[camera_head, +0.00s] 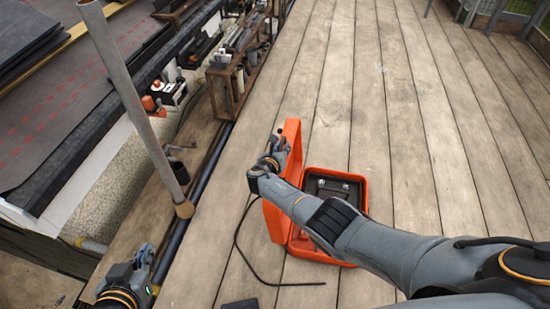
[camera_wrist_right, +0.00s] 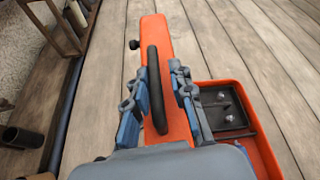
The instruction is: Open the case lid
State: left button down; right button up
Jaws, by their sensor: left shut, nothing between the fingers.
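The orange case stands on the plank deck, and the bin-like base (camera_head: 335,187) shows a dark interior, so the case is open. Its orange lid (camera_head: 294,133) stands raised on the left side of the base. In the right wrist view the lid (camera_wrist_right: 154,28) carries a long black handle (camera_wrist_right: 155,85). My right gripper (camera_wrist_right: 156,90) is open, its fingers apart on either side of the handle and lid; I cannot tell whether they touch. My right arm hides part of the case in the head view. My left gripper (camera_head: 143,262) is shut and empty, at the lower left, away from the case.
A black cable (camera_head: 245,255) lies on the deck left of the case. A wooden rack (camera_head: 235,80) with tubes stands farther back at the deck's left edge. A slanted pole (camera_head: 135,100) rises near my left gripper. The deck right of the case is clear.

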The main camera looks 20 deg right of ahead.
jog(key=v, duration=1.1)
jog(key=shift+s+r, duration=0.1)
jog(key=shift+r, duration=0.05)
